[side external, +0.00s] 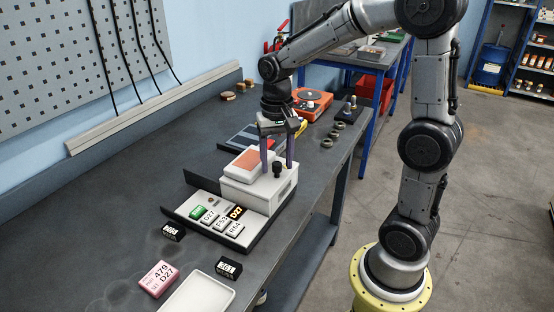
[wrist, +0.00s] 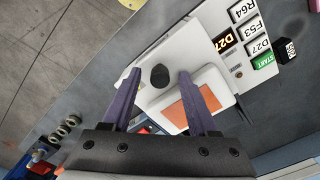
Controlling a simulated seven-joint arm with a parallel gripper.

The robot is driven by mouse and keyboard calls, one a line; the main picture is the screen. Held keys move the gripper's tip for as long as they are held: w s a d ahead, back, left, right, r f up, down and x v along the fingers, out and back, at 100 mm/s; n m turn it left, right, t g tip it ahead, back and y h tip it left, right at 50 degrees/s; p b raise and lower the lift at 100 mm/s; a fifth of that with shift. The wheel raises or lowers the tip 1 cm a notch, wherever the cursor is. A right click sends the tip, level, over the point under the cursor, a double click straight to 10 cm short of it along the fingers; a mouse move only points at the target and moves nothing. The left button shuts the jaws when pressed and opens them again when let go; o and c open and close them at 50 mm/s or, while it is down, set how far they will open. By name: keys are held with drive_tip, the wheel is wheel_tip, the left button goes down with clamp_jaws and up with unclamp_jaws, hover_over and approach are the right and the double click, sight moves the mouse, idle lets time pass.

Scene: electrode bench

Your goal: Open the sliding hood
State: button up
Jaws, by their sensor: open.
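The sliding hood is a white box-like cover (side external: 262,193) with a black knob (side external: 277,170) on top. It sits on the back part of a dark device base, behind the keys. The hood also shows in the wrist view (wrist: 150,96), with the knob (wrist: 160,76) there. A raised white block with an orange top (side external: 250,162) is beside the knob. My gripper (side external: 277,169) points down with its purple fingers apart, one on each side of the knob. In the wrist view the fingers (wrist: 160,73) show gaps to the knob on both sides. What lies under the hood is hidden.
In front of the hood are a green START button (side external: 198,212), white labelled keys (side external: 220,223) and an amber D27 display (side external: 236,212). A pink card (side external: 159,279), black blocks (side external: 229,267) and a white tray (side external: 198,295) lie nearer. Rings (side external: 333,135) lie behind, near the bench's right edge.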

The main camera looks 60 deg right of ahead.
drive_tip(key=shift+c, duration=0.2)
clamp_jaws()
idle(1.1)
